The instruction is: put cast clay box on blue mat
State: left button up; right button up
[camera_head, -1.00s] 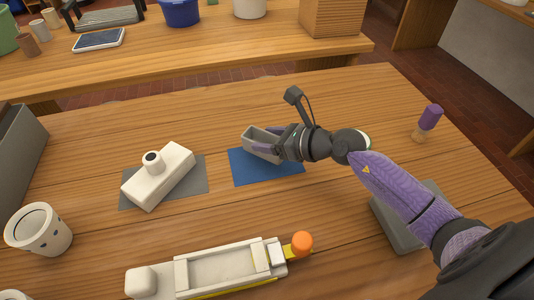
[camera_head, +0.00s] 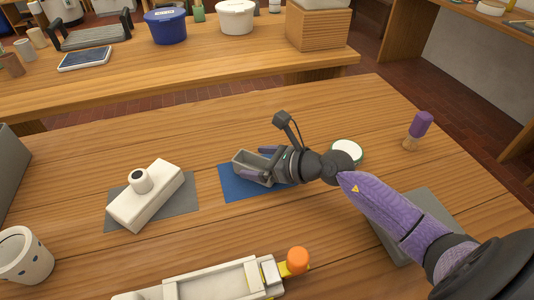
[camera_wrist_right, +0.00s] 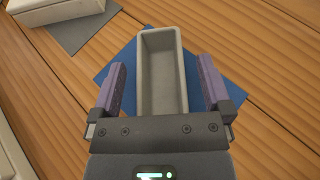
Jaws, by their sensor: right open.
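The cast clay box (camera_head: 250,166) is a small grey open-topped box. It rests on the blue mat (camera_head: 236,190), upright, near the mat's far edge in the head view. In the right wrist view the box (camera_wrist_right: 163,75) lies between the two purple fingers of my right gripper (camera_wrist_right: 163,90), with a gap on each side, and the blue mat (camera_wrist_right: 205,100) shows under it. In the head view my right gripper (camera_head: 262,162) is open around the box. My left gripper is not in view.
A white block with a round knob (camera_head: 147,193) sits on a grey mat (camera_head: 185,212) to the left. A white mould tray (camera_head: 215,283) with an orange knob (camera_head: 297,260) is in front. A purple-handled tool (camera_head: 420,125) stands at right.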

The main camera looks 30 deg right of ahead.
jog(key=p+v, duration=0.3)
jog(key=v, duration=0.8)
jog(key=shift+s+r, duration=0.2)
jog(key=shift+s, duration=0.1)
jog(key=shift+s+d, duration=0.15)
jog(key=shift+s, duration=0.1)
